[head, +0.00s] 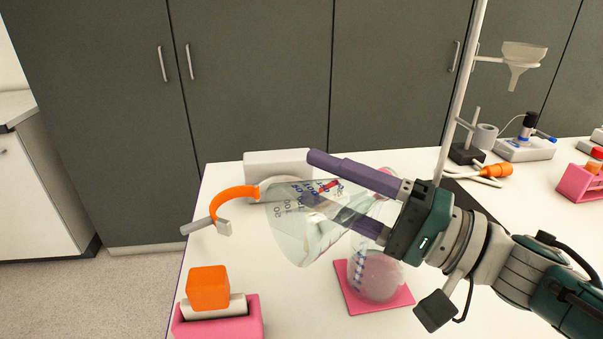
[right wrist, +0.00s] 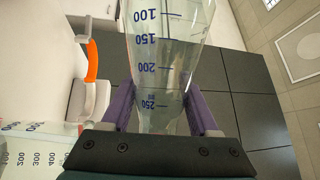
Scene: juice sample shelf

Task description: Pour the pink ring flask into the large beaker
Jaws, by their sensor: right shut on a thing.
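My right gripper (head: 330,187) is shut on a clear conical flask (head: 300,230) with a blue scale and a small red mark. The flask is tilted well over, its wide end to the left and its narrower part between the purple fingers. It also shows in the right wrist view (right wrist: 165,60). I cannot make out a pink ring on it or any flow of liquid. My left gripper is not in view.
An orange curved piece with grey ends (head: 232,196) lies left of the flask, by a white box (head: 285,160). An orange block (head: 208,287) sits at the front left in a pink holder (head: 250,325). A stand pole (head: 462,90) with a funnel (head: 522,60) rises behind.

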